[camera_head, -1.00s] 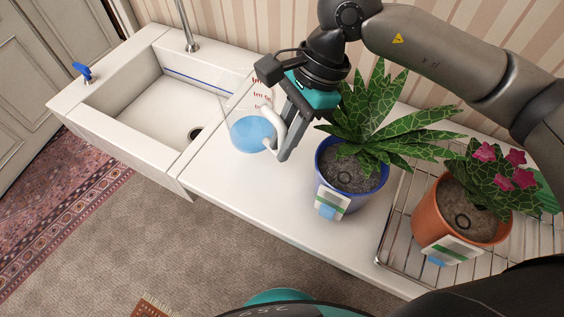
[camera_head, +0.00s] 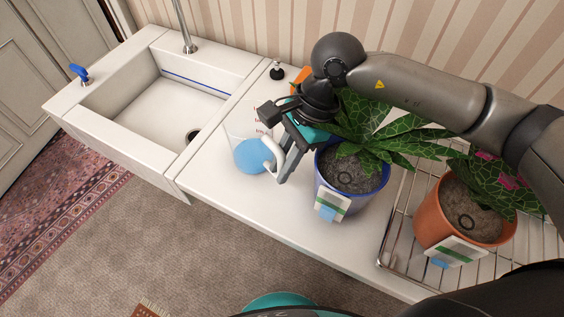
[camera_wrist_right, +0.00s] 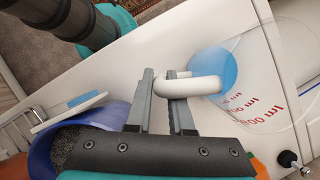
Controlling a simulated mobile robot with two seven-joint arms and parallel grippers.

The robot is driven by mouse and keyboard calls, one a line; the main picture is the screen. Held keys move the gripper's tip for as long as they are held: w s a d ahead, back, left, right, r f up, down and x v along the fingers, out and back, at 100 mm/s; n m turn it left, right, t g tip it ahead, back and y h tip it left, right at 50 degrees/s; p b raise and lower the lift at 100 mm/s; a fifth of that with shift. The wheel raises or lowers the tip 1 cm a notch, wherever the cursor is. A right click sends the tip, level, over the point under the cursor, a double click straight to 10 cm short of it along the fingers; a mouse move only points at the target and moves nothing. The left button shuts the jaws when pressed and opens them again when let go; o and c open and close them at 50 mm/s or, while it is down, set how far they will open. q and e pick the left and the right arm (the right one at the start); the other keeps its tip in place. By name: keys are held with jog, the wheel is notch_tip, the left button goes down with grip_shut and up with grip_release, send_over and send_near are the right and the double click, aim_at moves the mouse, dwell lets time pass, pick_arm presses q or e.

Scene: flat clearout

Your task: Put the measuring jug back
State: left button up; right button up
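The measuring jug (camera_head: 250,154) is clear, with red markings, blue liquid and a white handle. It is upright over the white counter (camera_head: 225,195), just right of the sink; I cannot tell whether its base touches the counter. My right gripper (camera_head: 275,170) is shut on the jug's handle from the right. In the right wrist view the handle of the jug (camera_wrist_right: 200,86) passes between the fingertips (camera_wrist_right: 164,85). My left gripper is not in view.
A blue pot (camera_head: 327,200) with a leafy plant stands close right of the gripper. An orange pot (camera_head: 434,215) stands on a wire rack (camera_head: 393,240) further right. The sink (camera_head: 150,105) lies left. A black-knobbed item (camera_head: 277,71) and an orange thing (camera_head: 299,76) are behind the jug.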

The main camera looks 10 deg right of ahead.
jog(key=o, duration=0.4)
jog(key=shift+r, duration=0.2)
jog(key=p+v, duration=0.1)
jog(key=v, duration=1.1)
jog(key=shift+a+r+p, duration=0.1)
jog(key=shift+r+p, duration=0.05)
jog(key=shift+p, duration=0.2)
